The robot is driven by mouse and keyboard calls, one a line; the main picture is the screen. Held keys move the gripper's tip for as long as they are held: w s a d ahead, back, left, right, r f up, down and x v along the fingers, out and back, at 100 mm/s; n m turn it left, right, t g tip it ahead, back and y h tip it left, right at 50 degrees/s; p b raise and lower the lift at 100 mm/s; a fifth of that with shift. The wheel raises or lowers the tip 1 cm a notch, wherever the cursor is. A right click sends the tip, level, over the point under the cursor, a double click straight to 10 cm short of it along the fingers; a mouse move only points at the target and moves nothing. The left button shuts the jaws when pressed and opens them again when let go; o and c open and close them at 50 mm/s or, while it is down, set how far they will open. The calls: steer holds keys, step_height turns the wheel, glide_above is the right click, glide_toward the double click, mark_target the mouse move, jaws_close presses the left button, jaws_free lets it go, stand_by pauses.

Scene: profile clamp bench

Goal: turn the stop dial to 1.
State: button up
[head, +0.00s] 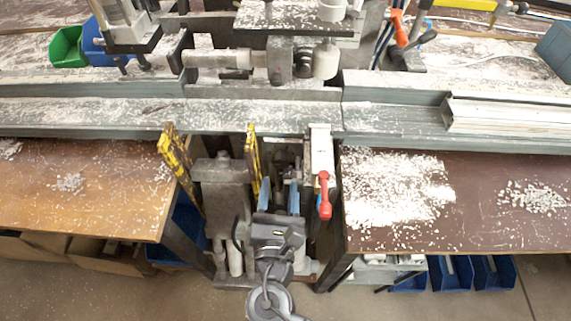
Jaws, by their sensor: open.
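My gripper (279,190) is at the lower middle of the head view, below the front edge of the bench rail. Its two blue-tipped fingers point away from me and stand apart, with nothing seen between them. I cannot make out a stop dial or any numbers on one; it may be hidden or too small to tell. A red-handled lever (324,195) hangs from a white bracket (320,148) just right of my gripper, apart from it.
A grey rail (80,116) crosses the bench, with a pale profile (510,118) at right. Yellow uprights (177,160) and a grey machine column (222,185) stand left of my gripper. Brown tabletops with white chips lie at left (110,205) and right (480,225).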

mark_target(281, 164)
steer(key=w, duration=0.6)
steer(key=shift+d, duration=0.1)
steer(key=c, duration=0.8)
